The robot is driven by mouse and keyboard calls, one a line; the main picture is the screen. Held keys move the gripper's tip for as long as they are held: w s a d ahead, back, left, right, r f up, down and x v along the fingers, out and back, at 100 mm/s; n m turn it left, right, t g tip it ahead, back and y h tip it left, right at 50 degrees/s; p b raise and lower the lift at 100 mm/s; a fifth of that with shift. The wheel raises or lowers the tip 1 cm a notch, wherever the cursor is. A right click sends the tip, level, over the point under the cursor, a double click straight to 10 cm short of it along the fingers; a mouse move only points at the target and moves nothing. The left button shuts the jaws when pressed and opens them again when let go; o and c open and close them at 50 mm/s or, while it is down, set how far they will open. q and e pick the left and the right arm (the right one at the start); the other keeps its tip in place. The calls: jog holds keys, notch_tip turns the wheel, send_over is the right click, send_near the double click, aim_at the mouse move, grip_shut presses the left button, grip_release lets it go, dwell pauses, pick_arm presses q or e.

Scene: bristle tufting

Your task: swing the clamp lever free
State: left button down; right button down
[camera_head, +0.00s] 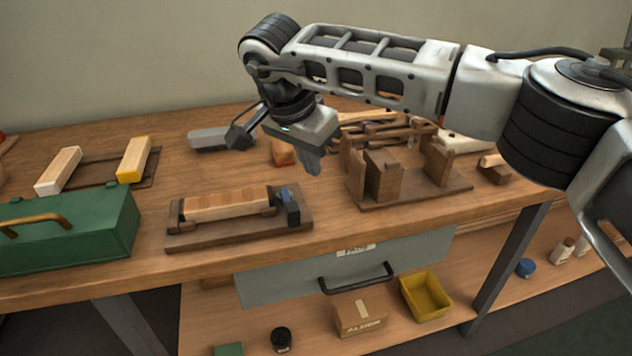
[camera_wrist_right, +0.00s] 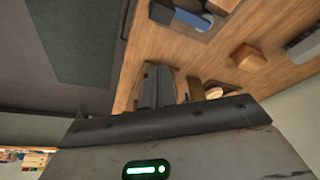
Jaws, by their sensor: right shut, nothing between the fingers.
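The clamp fixture is a dark wooden base (camera_head: 240,231) with a light wooden block (camera_head: 228,202) lying along it. A dark clamp with a blue lever (camera_head: 287,194) stands at the block's right end. The lever looks upright beside the block; whether it presses on it I cannot tell. My right gripper (camera_head: 313,166) is shut and empty, above and behind the clamp, apart from it. In the right wrist view my shut fingers (camera_wrist_right: 162,86) point over the bench, with the blue lever part (camera_wrist_right: 194,18) beyond them at the top. My left gripper does not show.
A green toolbox (camera_head: 85,235) stands at the left, near two blocks in a rack (camera_head: 100,168). A small orange-brown block (camera_head: 284,152) sits behind the clamp. A wooden stand (camera_head: 415,195) is to the right. The grey drawer (camera_head: 300,281) is below the bench edge.

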jog(key=v, duration=0.2)
jog(key=shift+w+a+r, duration=0.15)
jog(key=shift+r, duration=0.25)
